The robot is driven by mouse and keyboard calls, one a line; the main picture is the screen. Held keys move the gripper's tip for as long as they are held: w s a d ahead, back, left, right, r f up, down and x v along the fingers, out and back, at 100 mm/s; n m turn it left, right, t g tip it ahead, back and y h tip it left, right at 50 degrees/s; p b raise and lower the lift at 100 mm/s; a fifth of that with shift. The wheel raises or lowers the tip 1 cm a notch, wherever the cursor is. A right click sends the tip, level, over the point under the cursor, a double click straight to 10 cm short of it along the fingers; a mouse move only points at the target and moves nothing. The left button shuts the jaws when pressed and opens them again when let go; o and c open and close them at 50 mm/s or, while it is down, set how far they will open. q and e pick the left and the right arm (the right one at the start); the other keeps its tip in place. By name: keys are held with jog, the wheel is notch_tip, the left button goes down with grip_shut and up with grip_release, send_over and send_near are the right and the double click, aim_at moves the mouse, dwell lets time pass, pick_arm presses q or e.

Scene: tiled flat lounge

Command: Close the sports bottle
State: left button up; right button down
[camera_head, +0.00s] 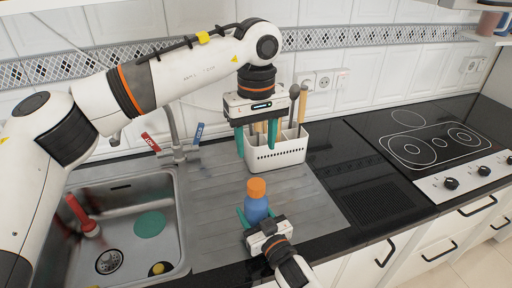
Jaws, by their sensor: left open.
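The sports bottle (256,209) is blue and stands upright on the grey drainboard near the counter's front edge. An orange cap (256,188) sits on its top; I cannot tell how tightly it is seated. My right gripper (258,215) comes from the front edge, with its teal fingers on either side of the bottle's body, closed on it. My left gripper (256,146) points down, open and empty, above and behind the bottle. Its fingers are in front of the white utensil holder, clear of the cap.
The white utensil holder (282,154) with several utensils stands behind the bottle. The sink (120,232) on the left holds a red item (90,228) and a green disc (149,224). A tap (176,140) stands behind it. The hob (428,143) is at right. Dark counter between is clear.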

jog(key=shift+c, duration=2.4)
grip_release()
jog(key=b+v, duration=0.1)
jog(key=v, duration=1)
jog(key=shift+f, duration=0.15)
jog(key=shift+s+d, duration=0.2)
jog(key=shift+s, duration=0.3)
